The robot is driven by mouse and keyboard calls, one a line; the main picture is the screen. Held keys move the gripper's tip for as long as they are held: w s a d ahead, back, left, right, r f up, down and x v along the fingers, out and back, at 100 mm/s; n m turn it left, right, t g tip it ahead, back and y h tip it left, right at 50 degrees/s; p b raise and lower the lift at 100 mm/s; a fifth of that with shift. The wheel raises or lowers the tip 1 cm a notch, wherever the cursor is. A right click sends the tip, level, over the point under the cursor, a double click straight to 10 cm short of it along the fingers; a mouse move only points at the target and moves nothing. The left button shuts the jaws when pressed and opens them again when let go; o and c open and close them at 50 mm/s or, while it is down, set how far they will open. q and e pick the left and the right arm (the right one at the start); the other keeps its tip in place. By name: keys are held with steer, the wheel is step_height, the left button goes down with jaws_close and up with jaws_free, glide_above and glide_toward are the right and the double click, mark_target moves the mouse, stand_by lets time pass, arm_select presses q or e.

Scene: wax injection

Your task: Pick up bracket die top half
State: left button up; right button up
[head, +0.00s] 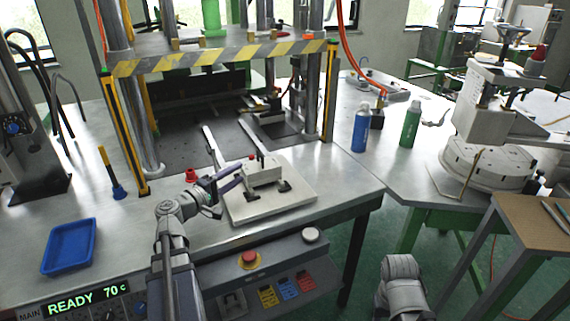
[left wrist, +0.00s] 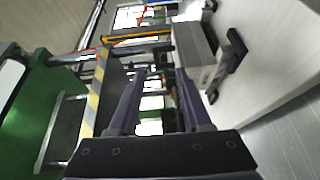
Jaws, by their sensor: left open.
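The bracket die (head: 262,172) is a pale block with a red spot on top, standing on a white plate (head: 300,202) on the press table. I cannot make out the seam between its top and bottom halves. My left gripper (head: 229,180) is at the die's left side, with its dark fingers raised near block height. In the left wrist view, my left gripper (left wrist: 160,76) is open and empty. There the grey die block (left wrist: 194,48) is beside the right finger, not between the fingers. I cannot tell whether they touch. My right gripper is out of view.
A press with a striped crossbar (head: 220,56) stands behind the plate, with posts on both sides. A blue tray (head: 70,246) lies at left. A blue bottle (head: 361,128) and a green bottle (head: 410,124) stand at right. The red button (head: 249,259) is on the table's front.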

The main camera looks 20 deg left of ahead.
mark_target(259, 156)
arm_select(q)
steer(key=shift+a+r+x, duration=0.1)
steer(key=shift+a+x, duration=0.05)
steer(key=shift+x, duration=0.85)
steer(key=shift+a+r+x, duration=0.1)
steer(key=shift+a+x, duration=0.1)
steer(key=shift+x, duration=0.85)
steer(key=shift+a+r+x, duration=0.1)
steer(key=shift+a+x, duration=0.05)
steer(key=shift+x, duration=0.85)
steer(key=shift+w, duration=0.2)
steer(key=x, duration=0.6)
steer(key=shift+r, duration=0.1)
steer(key=shift+s, duration=0.1)
jaws_close()
